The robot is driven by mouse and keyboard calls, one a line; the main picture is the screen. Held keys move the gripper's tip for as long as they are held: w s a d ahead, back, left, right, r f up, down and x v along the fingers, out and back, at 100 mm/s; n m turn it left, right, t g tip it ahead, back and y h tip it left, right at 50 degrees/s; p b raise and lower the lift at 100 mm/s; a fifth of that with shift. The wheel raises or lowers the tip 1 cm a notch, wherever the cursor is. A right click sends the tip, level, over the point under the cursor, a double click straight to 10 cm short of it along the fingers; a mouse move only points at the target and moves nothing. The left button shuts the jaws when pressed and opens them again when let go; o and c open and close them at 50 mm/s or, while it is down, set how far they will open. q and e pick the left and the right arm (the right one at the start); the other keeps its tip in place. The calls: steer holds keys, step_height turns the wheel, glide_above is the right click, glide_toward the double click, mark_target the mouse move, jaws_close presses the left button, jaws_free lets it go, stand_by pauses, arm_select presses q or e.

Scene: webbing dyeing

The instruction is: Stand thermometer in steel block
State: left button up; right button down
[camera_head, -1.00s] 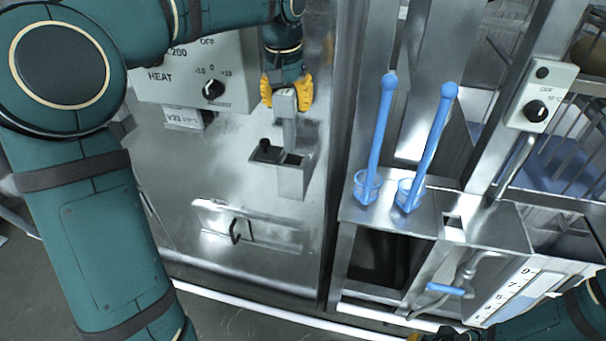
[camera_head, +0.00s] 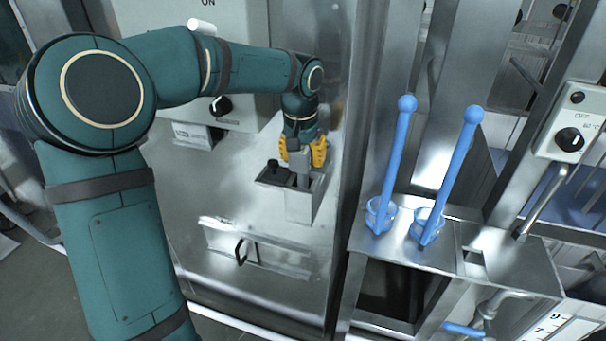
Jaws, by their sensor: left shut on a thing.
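The steel block (camera_head: 300,207) is a small box fixed to the front of the metal cabinet, with an open top. My left gripper (camera_head: 304,158), with yellow fingers, is just above it and shut on the thermometer (camera_head: 303,163), a grey piece held upright. The thermometer's lower end reaches down to the opening in the block's top. I cannot tell how deep it sits, as its tip is hidden. A black knob-like piece (camera_head: 272,166) stands in the left part of the block's top. My right gripper is out of view.
A control box with a black dial (camera_head: 220,106) is behind my left arm. A handled drawer panel (camera_head: 270,256) lies below the block.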

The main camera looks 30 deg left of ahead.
arm_select(q)
steer(key=shift+f+b, duration=0.35)
steer(key=shift+f, duration=1.9)
steer(key=shift+f, duration=0.1)
steer(key=o, duration=1)
steer(key=shift+r, duration=0.3)
steer(key=r, duration=0.4)
steer(key=s+r+p, duration=0.1)
steer(key=r, duration=0.2)
steer(key=r+p, duration=0.1)
steer(key=r, duration=0.3)
steer(key=shift+s+d+r, duration=0.2)
steer(key=shift+s+r, duration=0.05)
steer(key=shift+r, duration=0.05)
